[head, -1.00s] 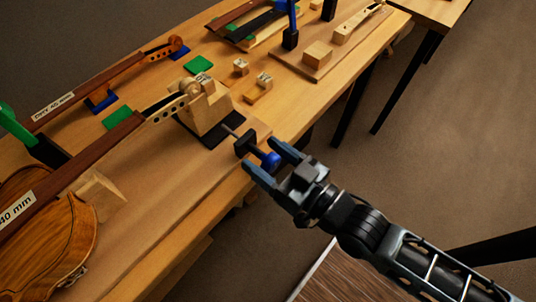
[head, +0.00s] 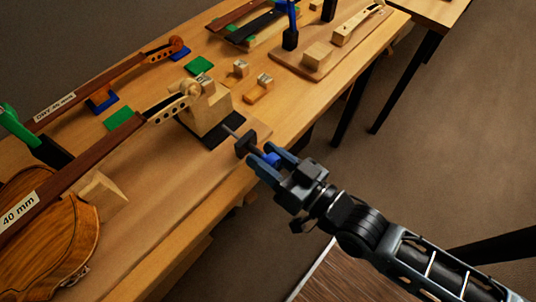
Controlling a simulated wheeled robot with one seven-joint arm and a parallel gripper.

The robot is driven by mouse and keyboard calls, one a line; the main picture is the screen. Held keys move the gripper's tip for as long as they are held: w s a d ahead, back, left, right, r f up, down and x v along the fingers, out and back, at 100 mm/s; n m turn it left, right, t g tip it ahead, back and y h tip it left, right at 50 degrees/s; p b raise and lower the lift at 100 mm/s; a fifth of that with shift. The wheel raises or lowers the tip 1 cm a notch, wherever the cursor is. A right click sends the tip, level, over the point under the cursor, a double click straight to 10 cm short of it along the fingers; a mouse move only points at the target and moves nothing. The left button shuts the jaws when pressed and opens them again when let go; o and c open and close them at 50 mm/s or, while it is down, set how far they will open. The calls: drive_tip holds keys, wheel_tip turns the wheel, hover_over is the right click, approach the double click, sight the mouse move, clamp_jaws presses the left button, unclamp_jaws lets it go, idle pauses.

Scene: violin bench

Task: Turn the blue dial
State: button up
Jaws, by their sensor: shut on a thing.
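The blue dial (head: 271,159) sits at the front end of a black block (head: 245,143) with a thin dark rod, near the bench's front edge. My gripper (head: 268,160) comes from the lower right and is shut on the dial, one finger on each side. The fingers hide part of the dial.
A wooden scroll cradle (head: 212,110) stands just behind the black block. A violin (head: 45,225) with a "40 mm" label lies at the left. Small wooden blocks (head: 259,89) lie further back on the bench.

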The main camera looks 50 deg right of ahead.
sight(276, 165)
drive_tip(key=o, duration=1)
drive_tip(key=s+b, duration=0.1)
drive_tip(key=s, duration=0.6)
drive_tip(key=shift+s+b, duration=0.35)
drive_tip(key=shift+s, duration=0.05)
drive_tip(key=s+r+n+g, duration=0.1)
drive_tip(key=s+r, duration=0.1)
drive_tip(key=s, duration=0.1)
drive_tip(key=s+r+n+g, duration=0.1)
drive_tip(key=s+r, duration=0.1)
drive_tip(key=s, duration=0.2)
drive_tip(key=s+r+n+g, duration=0.1)
drive_tip(key=s+r, duration=0.1)
drive_tip(key=s, duration=0.2)
drive_tip(key=shift+r+n, duration=0.25)
drive_tip(key=shift+n, duration=0.15)
